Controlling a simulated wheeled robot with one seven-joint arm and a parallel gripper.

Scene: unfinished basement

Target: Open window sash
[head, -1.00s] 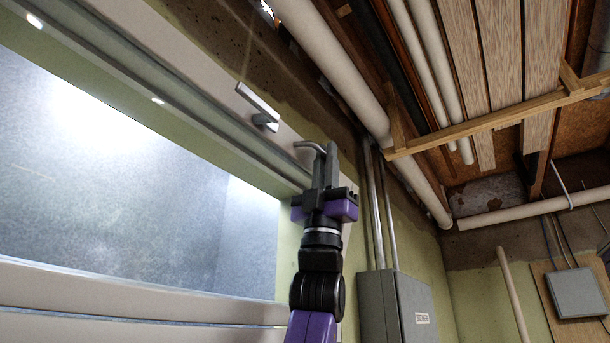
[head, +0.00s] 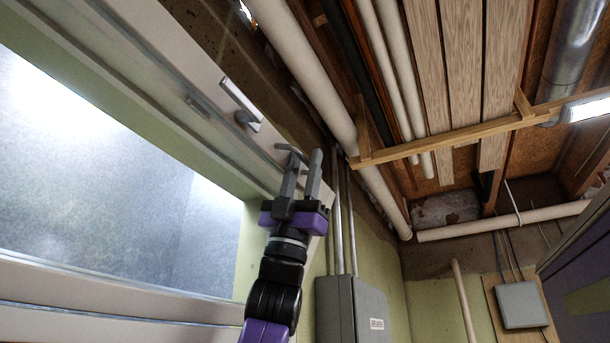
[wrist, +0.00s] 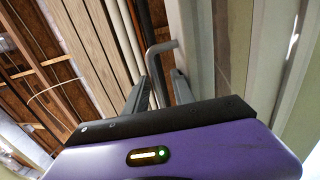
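The window (head: 110,170) fills the left of the head view, with a frosted pane in a pale frame. A flat handle (head: 241,103) stands out from the upper frame. A second, bent grey handle (head: 290,150) is just beyond my gripper's fingertips; it also shows in the wrist view (wrist: 161,48). My gripper (head: 302,160) points up at the frame's right end, fingers apart with nothing visibly held. In the wrist view my gripper (wrist: 160,85) has the bent handle near its tips; I cannot tell whether they touch.
A grey breaker box (head: 350,308) with conduits is on the wall right of my arm. A thick pale pipe (head: 310,80) and wooden joists run overhead. A smaller grey box (head: 522,304) hangs on the far wall. A dark object (head: 580,265) stands at the right edge.

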